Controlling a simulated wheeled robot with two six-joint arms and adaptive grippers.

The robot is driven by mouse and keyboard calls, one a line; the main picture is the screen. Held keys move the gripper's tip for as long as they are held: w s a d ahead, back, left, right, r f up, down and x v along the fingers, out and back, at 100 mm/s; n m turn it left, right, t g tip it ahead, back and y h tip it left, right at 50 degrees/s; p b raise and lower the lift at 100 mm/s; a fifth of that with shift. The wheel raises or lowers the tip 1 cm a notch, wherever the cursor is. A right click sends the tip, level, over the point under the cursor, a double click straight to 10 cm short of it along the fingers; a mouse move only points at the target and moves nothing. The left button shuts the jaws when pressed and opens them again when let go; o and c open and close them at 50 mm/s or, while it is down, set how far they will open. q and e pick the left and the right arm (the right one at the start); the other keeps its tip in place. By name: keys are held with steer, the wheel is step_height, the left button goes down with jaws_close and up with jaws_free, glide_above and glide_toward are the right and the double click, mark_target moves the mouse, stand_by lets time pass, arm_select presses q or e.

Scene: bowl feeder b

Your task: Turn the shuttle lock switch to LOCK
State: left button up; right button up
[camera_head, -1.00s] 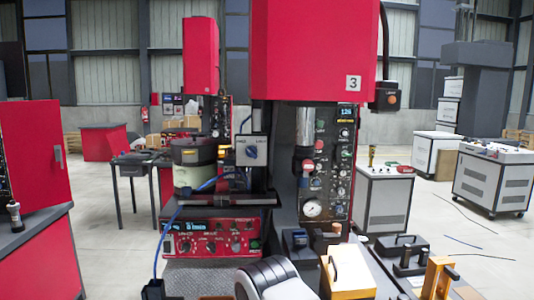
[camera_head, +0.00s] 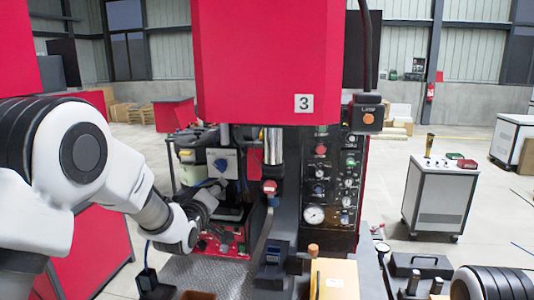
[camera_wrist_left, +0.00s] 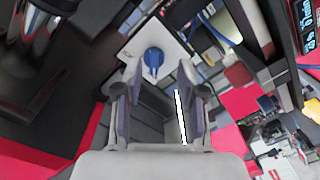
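The shuttle lock switch is a blue knob (camera_head: 221,165) on a pale grey plate (camera_head: 233,157) at the front of the red machine. In the left wrist view the knob (camera_wrist_left: 154,57) sits on its plate (camera_wrist_left: 133,48), above the middle, beyond the fingertips. Its labels are too small to read, so I cannot tell its setting. My left gripper (camera_head: 214,190) is just below the plate in the head view. In the left wrist view its two fingers (camera_wrist_left: 160,92) stand apart with nothing between them, not touching the knob. My right gripper is not in view.
A dark panel (camera_head: 335,175) with several buttons and a gauge (camera_head: 314,215) stands right of the switch. The red housing (camera_head: 265,60) overhangs above. A black case (camera_head: 420,264) lies at lower right.

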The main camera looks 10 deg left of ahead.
mark_target(220, 168)
arm_select(q)
steer(key=w+r+p, duration=0.1)
steer(key=w, duration=0.1)
steer(key=w+r+p, duration=0.1)
steer(key=w+p, duration=0.1)
steer(key=w, duration=0.1)
steer(key=w+a+r+p, duration=0.1)
steer(key=w, duration=0.1)
steer(key=shift+w, duration=0.2)
steer(key=shift+f, duration=0.1)
steer(key=shift+s+a, duration=0.2)
steer(key=shift+a, duration=0.3)
steer(key=c, duration=0.4)
steer(key=shift+d, duration=0.15)
jaws_close()
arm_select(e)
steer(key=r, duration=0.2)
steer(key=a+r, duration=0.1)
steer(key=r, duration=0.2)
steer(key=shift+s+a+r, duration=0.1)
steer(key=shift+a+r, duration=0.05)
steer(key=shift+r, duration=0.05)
